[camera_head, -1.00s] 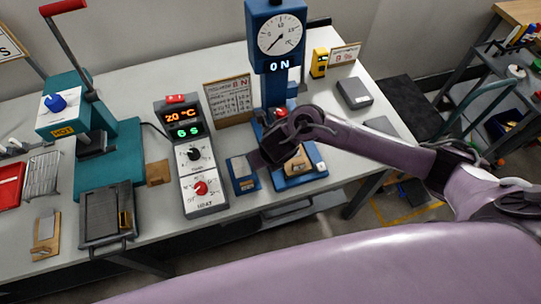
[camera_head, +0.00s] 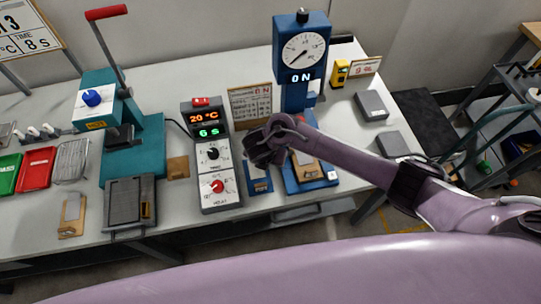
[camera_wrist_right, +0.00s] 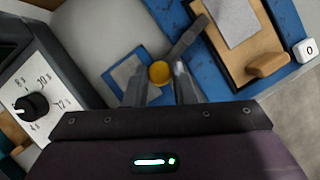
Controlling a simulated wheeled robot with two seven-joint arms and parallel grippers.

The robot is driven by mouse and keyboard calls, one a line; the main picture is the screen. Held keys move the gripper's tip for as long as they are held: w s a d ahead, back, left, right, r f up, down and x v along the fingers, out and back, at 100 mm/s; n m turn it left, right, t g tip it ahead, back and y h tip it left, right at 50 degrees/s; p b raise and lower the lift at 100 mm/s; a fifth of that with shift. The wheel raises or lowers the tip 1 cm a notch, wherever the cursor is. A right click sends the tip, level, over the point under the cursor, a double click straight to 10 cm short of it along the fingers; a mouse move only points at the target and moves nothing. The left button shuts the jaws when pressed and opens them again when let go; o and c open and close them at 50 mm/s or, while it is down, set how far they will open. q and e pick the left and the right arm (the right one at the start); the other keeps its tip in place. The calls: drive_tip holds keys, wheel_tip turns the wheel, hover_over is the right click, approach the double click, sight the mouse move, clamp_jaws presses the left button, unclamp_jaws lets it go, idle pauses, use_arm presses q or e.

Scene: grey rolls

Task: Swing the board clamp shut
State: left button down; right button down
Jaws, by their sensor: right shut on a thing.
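The board clamp's grey bar (camera_wrist_right: 189,37) ends in a yellow knob (camera_wrist_right: 159,72), seen in the right wrist view. My right gripper (camera_wrist_right: 159,82) is shut on this knob, one finger on either side. In the head view my right gripper (camera_head: 259,158) is over the left side of the blue press stand (camera_head: 306,186) and hides the clamp. A wooden board (camera_wrist_right: 236,48) with a grey plate (camera_wrist_right: 228,20) lies on the blue base, to the right of the knob. The bar reaches up towards the board's left edge. My left gripper is in neither view.
A control box with dials (camera_head: 214,170) stands close to the left of my right gripper. A small blue block with a grey pad (camera_head: 258,182) is below it. A dial gauge (camera_head: 303,50) tops the stand. A teal press (camera_head: 150,150) is further left.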

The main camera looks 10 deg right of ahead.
drive_tip(key=shift+w+r, duration=0.1)
drive_tip(key=shift+w, duration=0.05)
idle(0.3)
drive_tip(key=c, duration=1.2)
unclamp_jaws()
drive_tip(key=p+v, duration=0.2)
drive_tip(key=v, duration=0.5)
drive_tip(key=shift+s+a+r, duration=0.2)
drive_tip(key=shift+r, duration=0.1)
